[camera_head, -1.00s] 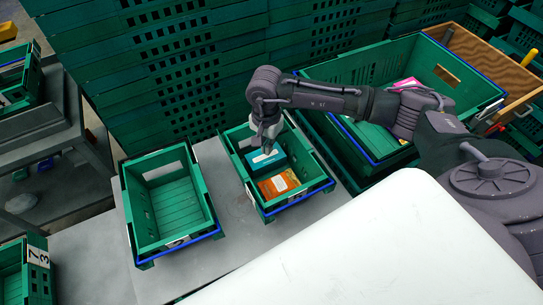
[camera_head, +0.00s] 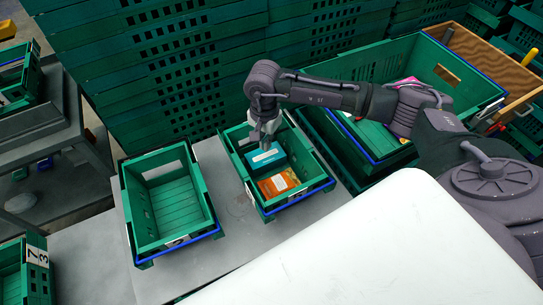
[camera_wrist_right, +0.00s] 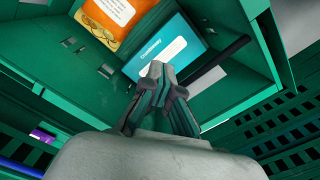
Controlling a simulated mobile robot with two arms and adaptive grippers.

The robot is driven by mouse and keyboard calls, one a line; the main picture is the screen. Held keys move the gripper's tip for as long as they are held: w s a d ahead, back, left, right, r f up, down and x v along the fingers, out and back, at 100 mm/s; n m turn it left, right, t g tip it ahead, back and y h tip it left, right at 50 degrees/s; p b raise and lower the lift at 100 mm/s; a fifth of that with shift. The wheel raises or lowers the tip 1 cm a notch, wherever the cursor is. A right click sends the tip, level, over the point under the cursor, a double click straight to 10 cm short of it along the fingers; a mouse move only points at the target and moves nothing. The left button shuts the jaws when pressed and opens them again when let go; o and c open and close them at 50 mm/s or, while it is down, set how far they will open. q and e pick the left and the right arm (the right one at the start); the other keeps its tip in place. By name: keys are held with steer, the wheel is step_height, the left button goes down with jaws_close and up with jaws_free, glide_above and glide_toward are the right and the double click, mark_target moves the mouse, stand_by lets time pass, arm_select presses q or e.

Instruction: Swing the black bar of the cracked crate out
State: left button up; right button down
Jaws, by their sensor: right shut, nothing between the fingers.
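A green crate (camera_head: 322,185) with a blue-edged rim stands on the grey table, holding a teal box (camera_head: 265,157) and an orange box (camera_head: 279,183). I cannot make out a crack. In the right wrist view a black bar (camera_wrist_right: 222,57) slants along the crate's inside, beside the teal box (camera_wrist_right: 163,52). My right gripper (camera_head: 265,147) points down at the crate's far end, over the teal box's far edge. In the wrist view its fingers (camera_wrist_right: 160,72) are shut and empty, with the bar just beyond them to the right. My left gripper is out of view.
An empty green crate (camera_head: 143,218) stands to the left on the grey table (camera_head: 236,220). A larger green crate (camera_head: 385,52) is at the right. Stacked green crates form a wall behind. A white surface (camera_head: 370,245) fills the front.

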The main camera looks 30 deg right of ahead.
steer(key=shift+w+r, duration=0.3)
steer(key=shift+r, duration=0.1)
steer(key=shift+w+r, duration=0.4)
steer(key=shift+w, duration=0.05)
stand_by(0.3)
